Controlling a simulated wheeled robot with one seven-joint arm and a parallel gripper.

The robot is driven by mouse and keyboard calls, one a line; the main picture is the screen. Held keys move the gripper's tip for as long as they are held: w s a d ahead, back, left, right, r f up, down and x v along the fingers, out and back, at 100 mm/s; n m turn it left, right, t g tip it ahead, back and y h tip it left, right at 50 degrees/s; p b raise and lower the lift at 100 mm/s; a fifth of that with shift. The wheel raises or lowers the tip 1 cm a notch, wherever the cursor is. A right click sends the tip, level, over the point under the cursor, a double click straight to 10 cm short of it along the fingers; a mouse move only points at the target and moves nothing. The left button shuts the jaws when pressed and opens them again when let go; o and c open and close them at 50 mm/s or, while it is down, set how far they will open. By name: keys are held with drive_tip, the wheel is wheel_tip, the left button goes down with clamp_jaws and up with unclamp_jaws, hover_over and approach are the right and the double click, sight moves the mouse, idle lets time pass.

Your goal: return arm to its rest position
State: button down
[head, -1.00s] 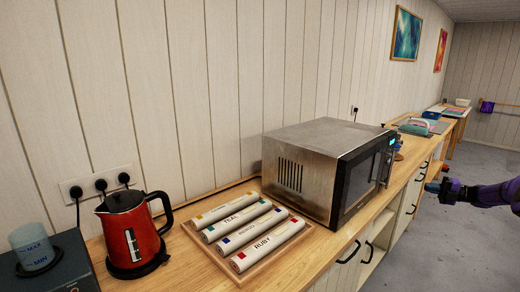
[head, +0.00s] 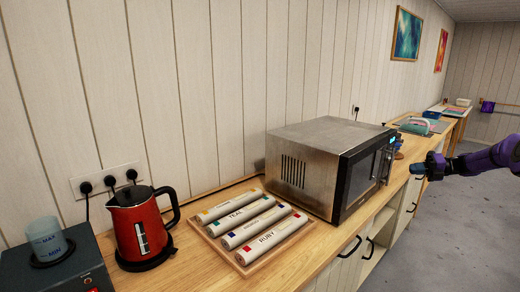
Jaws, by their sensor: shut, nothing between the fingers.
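My gripper (head: 426,167) shows at the right of the head view, at the end of my purple and black arm. It is out over the front edge of the counter, to the right of the microwave (head: 312,160) and apart from it. It is small and dark in the picture. It is shut, and I see nothing held in it.
A wooden counter (head: 185,255) runs along the panelled wall. On it stand a red kettle (head: 140,230), a tray (head: 245,268) with several labelled rolls, and the microwave. Open grey floor (head: 455,240) lies to the right.

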drive_tip(key=s+a+r+n+g+h, duration=0.2)
drive_tip(key=s+a+r+n+h, duration=0.1)
drive_tip(key=s+a+r+n, duration=0.5)
drive_tip(key=s+a+r+n+g+h, duration=0.25)
drive_tip(key=a+r+n, duration=0.25)
drive_tip(key=a+r, duration=0.55)
drive_tip(key=s+a+r+n+t+h, duration=0.1)
drive_tip(key=s+a+r+n+h, duration=0.3)
drive_tip(key=s, duration=0.5)
drive_tip(key=s+a+r+n+h, duration=0.1)
drive_tip(key=s+a+n, duration=0.4)
drive_tip(key=s, duration=0.4)
drive_tip(key=s+f+n+t+h, duration=0.2)
drive_tip(key=s+n, duration=0.5)
drive_tip(key=s, duration=0.5)
drive_tip(key=s+f+n+t+h, duration=0.1)
drive_tip(key=s+f+n+h, duration=0.1)
drive_tip(key=s+n, duration=0.5)
drive_tip(key=shift+s+a+t, duration=0.25)
drive_tip(key=shift+s+t, duration=0.1)
drive_tip(key=shift+s, duration=2.55)
